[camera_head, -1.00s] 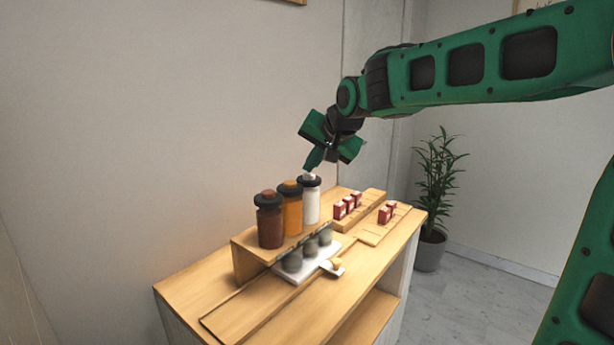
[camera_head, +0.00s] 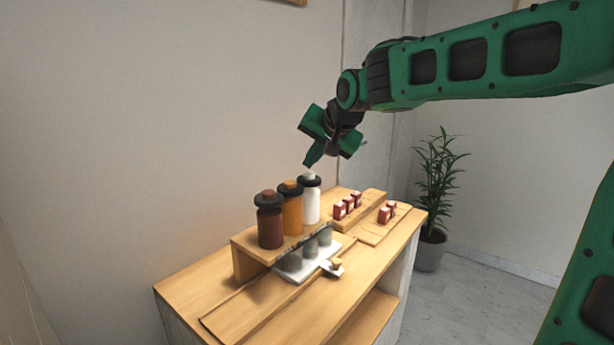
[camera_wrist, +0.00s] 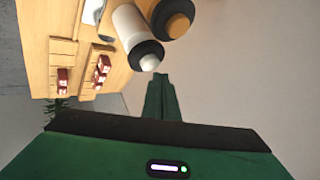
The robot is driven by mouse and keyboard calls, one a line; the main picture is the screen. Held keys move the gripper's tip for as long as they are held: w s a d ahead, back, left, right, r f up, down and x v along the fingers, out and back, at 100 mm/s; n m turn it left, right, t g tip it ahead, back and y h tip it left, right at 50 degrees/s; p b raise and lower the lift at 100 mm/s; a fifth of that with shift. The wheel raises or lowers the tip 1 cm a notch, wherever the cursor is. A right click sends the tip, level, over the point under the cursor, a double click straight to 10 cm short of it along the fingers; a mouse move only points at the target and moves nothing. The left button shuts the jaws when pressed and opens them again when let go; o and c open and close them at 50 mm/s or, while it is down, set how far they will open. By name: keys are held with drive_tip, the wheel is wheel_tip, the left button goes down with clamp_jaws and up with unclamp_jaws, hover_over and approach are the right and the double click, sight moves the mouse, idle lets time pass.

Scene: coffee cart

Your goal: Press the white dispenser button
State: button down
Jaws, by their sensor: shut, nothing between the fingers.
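The white dispenser (camera_head: 312,205) stands at the right end of a row of three on a raised wooden shelf, with a dark collar and a white button (camera_head: 310,176) on top. In the wrist view the white button (camera_wrist: 149,62) faces the camera, near the fingertips. My gripper (camera_head: 310,164) is shut and empty, pointing down just above the white button; I cannot tell for sure whether they touch, though a small gap seems to show. The gripper also shows in the wrist view (camera_wrist: 160,78).
An orange dispenser (camera_head: 292,212) and a brown dispenser (camera_head: 270,225) stand to the left. Grey cups (camera_head: 310,246) sit on a white tray (camera_head: 290,277) below the shelf. Red packets (camera_head: 348,205) are on wooden racks at right. A plant (camera_head: 438,190) stands beyond the cart.

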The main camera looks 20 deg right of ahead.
sight(312, 175)
drive_tip(key=shift+r, duration=3)
drive_tip(key=s+d+f+g+h, duration=0.2)
drive_tip(key=s+d+f+g, duration=0.2)
drive_tip(key=s+d+f, duration=1.1)
drive_tip(key=s+f+g, duration=0.1)
drive_tip(key=s+f, duration=0.3)
drive_tip(key=s, duration=0.4)
drive_tip(key=s+d+f+g, duration=0.1)
drive_tip(key=s+f+g, duration=0.1)
drive_tip(key=s, duration=0.7)
drive_tip(key=s+d+f+g, duration=0.1)
drive_tip(key=s+f+g, duration=0.1)
drive_tip(key=s+f, duration=0.3)
drive_tip(key=s, duration=0.4)
drive_tip(key=shift+f+n+y, duration=0.3)
drive_tip(key=shift+n+y, duration=0.1)
